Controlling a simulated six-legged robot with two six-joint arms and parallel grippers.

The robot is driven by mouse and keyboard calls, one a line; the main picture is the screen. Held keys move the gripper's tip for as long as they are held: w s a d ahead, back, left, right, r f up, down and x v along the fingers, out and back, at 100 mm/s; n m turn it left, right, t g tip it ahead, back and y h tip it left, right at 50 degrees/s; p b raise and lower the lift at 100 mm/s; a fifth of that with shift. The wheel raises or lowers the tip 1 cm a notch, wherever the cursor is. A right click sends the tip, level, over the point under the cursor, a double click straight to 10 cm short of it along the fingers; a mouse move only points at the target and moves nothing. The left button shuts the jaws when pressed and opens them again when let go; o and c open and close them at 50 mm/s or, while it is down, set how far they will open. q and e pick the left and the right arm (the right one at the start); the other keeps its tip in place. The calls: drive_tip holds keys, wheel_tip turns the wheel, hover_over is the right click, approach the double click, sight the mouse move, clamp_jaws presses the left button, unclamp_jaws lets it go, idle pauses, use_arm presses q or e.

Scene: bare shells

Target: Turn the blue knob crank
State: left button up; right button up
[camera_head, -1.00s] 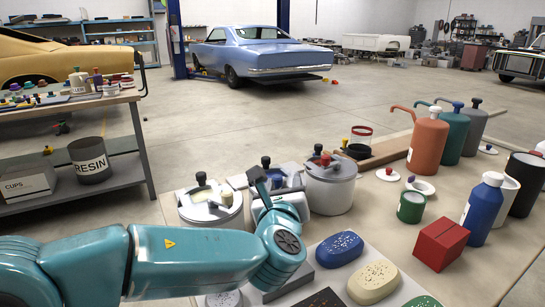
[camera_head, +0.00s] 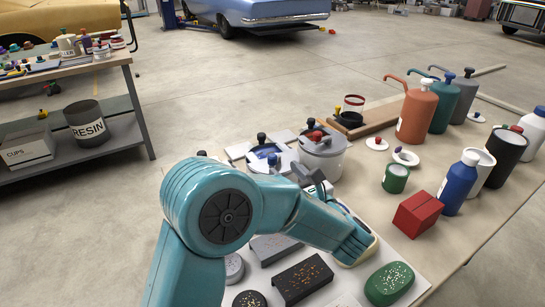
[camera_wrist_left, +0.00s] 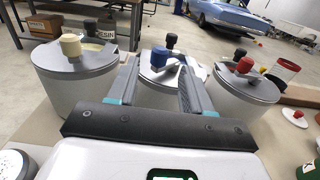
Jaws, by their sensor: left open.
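The blue knob (camera_wrist_left: 159,57) stands up from the crank on the lid of the middle pot (camera_wrist_left: 146,92) in the left wrist view. In the head view the blue knob (camera_head: 272,159) shows on the middle pot's lid, beyond my arm. My left gripper (camera_wrist_left: 157,70) is open and empty, its two fingers pointing at the middle pot with the blue knob between them in the picture. I cannot tell whether they touch it. In the head view my left gripper (camera_head: 301,170) is partly hidden by my arm. My right gripper is not in view.
A pot with a cream knob (camera_wrist_left: 70,45) stands left of the middle pot, and one with a red knob (camera_wrist_left: 245,65) stands right. Each lid also carries a black knob.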

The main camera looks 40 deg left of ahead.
sight(275, 160)
use_arm(q)
drive_tip(key=x, duration=0.7)
drive_tip(key=shift+w+a, duration=0.1)
drive_tip(key=shift+a, duration=0.05)
drive_tip(key=shift+c, duration=0.4)
clamp_jaws()
